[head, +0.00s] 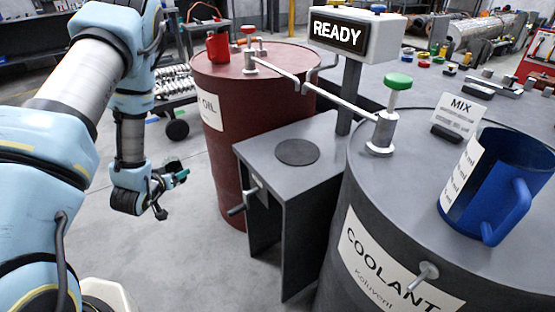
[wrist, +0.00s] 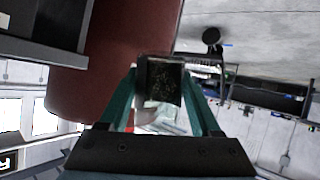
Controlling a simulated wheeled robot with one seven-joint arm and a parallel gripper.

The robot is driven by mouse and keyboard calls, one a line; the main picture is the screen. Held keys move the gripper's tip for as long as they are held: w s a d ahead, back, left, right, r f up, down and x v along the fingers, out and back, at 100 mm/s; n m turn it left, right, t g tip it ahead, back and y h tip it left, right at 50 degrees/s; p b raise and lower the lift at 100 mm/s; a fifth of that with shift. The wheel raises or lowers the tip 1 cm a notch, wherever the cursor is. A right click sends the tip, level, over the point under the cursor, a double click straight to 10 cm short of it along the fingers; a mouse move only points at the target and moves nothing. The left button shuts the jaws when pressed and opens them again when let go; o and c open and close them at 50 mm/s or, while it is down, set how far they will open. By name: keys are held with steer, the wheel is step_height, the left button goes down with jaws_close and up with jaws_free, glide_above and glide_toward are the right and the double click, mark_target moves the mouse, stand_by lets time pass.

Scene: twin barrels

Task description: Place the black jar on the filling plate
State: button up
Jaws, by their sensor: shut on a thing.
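The black jar (wrist: 160,82) is between my gripper's two teal fingers in the wrist view, dark and speckled with a clear-looking edge. My gripper (head: 180,176) is shut on it. In the head view only a small dark part of the jar (head: 172,166) shows at the fingers. The filling plate (head: 297,152) is a dark round disc on top of the grey stand (head: 265,158), between the two barrels. It is bare. My gripper is left of the stand and the red barrel, in the air over the floor, apart from both.
The red oil barrel (head: 213,150) stands behind the stand, with a red cup (head: 218,48) on top. The grey coolant barrel (head: 362,215) is at right, with a blue jug (head: 505,180). A spout pipe (head: 330,95) and a READY sign (head: 337,35) rise above the plate.

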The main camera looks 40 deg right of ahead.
steer(key=s+d+r+m+g+h+b, duration=0.25)
steer(key=s+d+m+g, duration=0.2)
steer(key=d, duration=0.55)
step_height(320, 180, up, 6)
steer(key=m+g+h, duration=0.2)
steer(key=m+g, duration=0.5)
steer(key=m, duration=0.2)
glide_above(299, 150)
steer(key=shift+s+d+f+n+t, duration=0.1)
steer(key=shift+d+f+n+t, duration=0.05)
steer(key=shift+d+n+t, duration=0.1)
steer(key=shift+a+f+p, duration=0.2)
steer(key=shift+f+p, duration=0.3)
steer(key=shift+f, duration=1.25)
steer(key=shift+f, duration=0.2)
steer(key=o, duration=1.4)
